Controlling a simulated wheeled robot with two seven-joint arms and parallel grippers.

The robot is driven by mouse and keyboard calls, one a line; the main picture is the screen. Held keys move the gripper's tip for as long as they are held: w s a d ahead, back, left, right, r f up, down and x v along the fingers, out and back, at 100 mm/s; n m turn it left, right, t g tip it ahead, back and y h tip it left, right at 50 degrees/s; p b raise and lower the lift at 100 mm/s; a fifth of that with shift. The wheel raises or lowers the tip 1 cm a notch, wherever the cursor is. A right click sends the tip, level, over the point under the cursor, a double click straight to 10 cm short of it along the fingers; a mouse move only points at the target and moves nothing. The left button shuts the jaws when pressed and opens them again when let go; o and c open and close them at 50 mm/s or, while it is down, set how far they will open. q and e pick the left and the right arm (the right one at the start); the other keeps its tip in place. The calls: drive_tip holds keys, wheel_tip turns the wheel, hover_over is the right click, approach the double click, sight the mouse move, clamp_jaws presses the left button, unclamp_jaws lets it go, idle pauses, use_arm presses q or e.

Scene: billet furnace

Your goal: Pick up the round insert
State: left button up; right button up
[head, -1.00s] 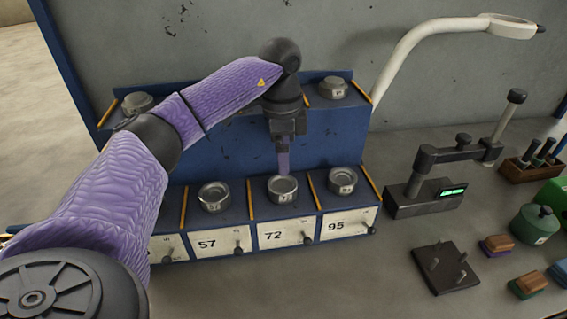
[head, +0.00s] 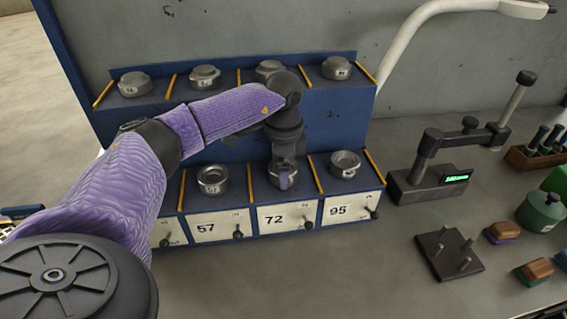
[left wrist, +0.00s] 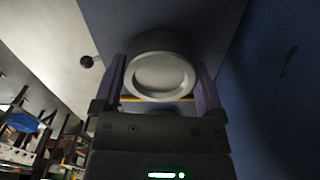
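Round metal inserts sit in two rows on the blue rack. The insert above the drawer marked 72 (head: 280,181) is partly hidden by my left gripper (head: 284,178), which points down over it. In the left wrist view the grey ring-shaped insert (left wrist: 161,78) stands between the two fingers of my left gripper (left wrist: 161,92). A finger lies close on each side of it; I cannot tell whether they touch it. Other inserts show above drawer 57 (head: 212,180) and above drawer 95 (head: 345,164). My right gripper is not in view.
The blue rack (head: 330,122) has yellow dividers and an upper row of inserts, such as one at upper right (head: 336,67). To the right stand a gauge with a green display (head: 425,185), a dark pegged plate (head: 449,253) and small blocks (head: 503,233). A white lamp arm (head: 410,40) rises behind.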

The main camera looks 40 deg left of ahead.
use_arm(q)
clamp_jaws()
drive_tip(key=shift+r, duration=0.15)
